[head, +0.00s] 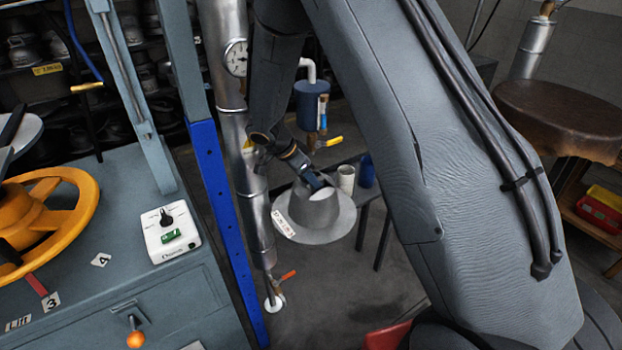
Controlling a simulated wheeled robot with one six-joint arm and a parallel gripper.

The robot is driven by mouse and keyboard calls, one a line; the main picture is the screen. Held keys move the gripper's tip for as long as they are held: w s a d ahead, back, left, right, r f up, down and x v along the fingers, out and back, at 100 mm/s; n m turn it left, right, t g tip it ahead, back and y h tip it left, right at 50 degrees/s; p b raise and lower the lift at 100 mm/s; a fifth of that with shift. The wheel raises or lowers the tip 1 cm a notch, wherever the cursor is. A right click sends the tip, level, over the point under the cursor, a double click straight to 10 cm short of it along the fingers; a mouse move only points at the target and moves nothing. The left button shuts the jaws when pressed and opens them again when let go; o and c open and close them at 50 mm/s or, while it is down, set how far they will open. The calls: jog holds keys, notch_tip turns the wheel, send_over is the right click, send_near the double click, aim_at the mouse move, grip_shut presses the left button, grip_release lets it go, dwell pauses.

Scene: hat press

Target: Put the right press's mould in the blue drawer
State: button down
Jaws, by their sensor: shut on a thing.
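A grey, hat-shaped metal mould (330,222) with a wide brim and a white label hangs in mid-air near the middle of the head view. My gripper (318,184) is shut on the top edge of its crown, and the mould is slightly tilted. The fingers are small here, and the arm above partly hides the surroundings. I cannot make out a blue drawer in this view. I cannot tell which press the mould came from.
A grey press bench (100,240) with an orange handwheel (40,215) and a white control box (172,235) stands on the left. A blue post (222,220) and silver pipe (257,200) rise close left of the mould. A small table (372,190) stands behind. A brown round-topped stand (562,115) is right.

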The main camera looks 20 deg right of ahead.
jog(key=c, duration=1.7)
grip_release()
jog(key=shift+f, duration=0.1)
jog(key=shift+r, duration=0.3)
jog(key=b+v, duration=0.4)
jog(key=v, duration=0.7)
jog(key=s+d+n+y, duration=0.2)
jog(key=s+n, duration=0.2)
jog(key=s, duration=0.4)
jog(key=s+d+f+n+y, duration=0.1)
jog(key=s+d+n+y, duration=0.1)
jog(key=s+n, duration=0.3)
jog(key=s+d+n+g+y, duration=0.1)
jog(key=s+n, duration=0.4)
jog(key=s, duration=0.6)
jog(key=shift+d+f+y, duration=0.25)
jog(key=shift+d+y, duration=0.15)
jog(key=shift+d, duration=0.25)
